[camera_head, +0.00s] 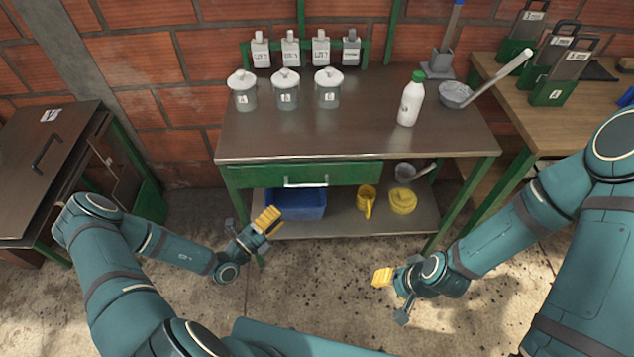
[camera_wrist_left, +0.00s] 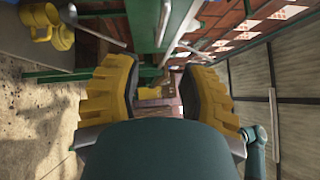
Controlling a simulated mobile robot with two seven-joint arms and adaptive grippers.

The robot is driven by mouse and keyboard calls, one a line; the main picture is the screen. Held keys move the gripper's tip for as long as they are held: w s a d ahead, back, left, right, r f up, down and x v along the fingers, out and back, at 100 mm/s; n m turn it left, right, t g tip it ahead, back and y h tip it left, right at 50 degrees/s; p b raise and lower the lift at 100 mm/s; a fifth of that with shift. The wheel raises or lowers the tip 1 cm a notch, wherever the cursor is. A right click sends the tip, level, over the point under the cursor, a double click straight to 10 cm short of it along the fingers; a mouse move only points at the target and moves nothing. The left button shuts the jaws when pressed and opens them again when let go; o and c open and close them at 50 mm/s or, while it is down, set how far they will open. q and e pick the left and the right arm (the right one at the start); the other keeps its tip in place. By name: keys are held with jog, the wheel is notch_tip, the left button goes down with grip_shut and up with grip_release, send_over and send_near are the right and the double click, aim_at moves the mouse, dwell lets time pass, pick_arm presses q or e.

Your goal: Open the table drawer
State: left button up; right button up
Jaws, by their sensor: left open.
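The green table drawer (camera_head: 352,174) looks shut under the metal top of the middle table (camera_head: 330,140). Its pale bar handle (camera_head: 306,182) is on the front. My left gripper (camera_head: 268,220) is open, in front of and below the drawer, left of the handle and apart from it. In the left wrist view the yellow fingers stand apart with nothing between them (camera_wrist_left: 163,92). A pale bar (camera_wrist_left: 163,22) beyond them at the top looks like the handle. My right gripper (camera_head: 382,277) is low over the floor, in front of the table; its finger gap cannot be made out.
The lower shelf holds a blue bin (camera_head: 296,204) and yellow cups (camera_head: 403,201). A wooden table (camera_head: 500,80) stands right, a metal cabinet (camera_head: 35,185) left.

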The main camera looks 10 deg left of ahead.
aim_at(308, 185)
pick_arm(q)
jog(key=b+x, duration=0.1)
jog(key=x, duration=1.2)
jog(key=shift+d+b, duration=0.1)
jog(key=shift+b, duration=0.3)
grip_shut()
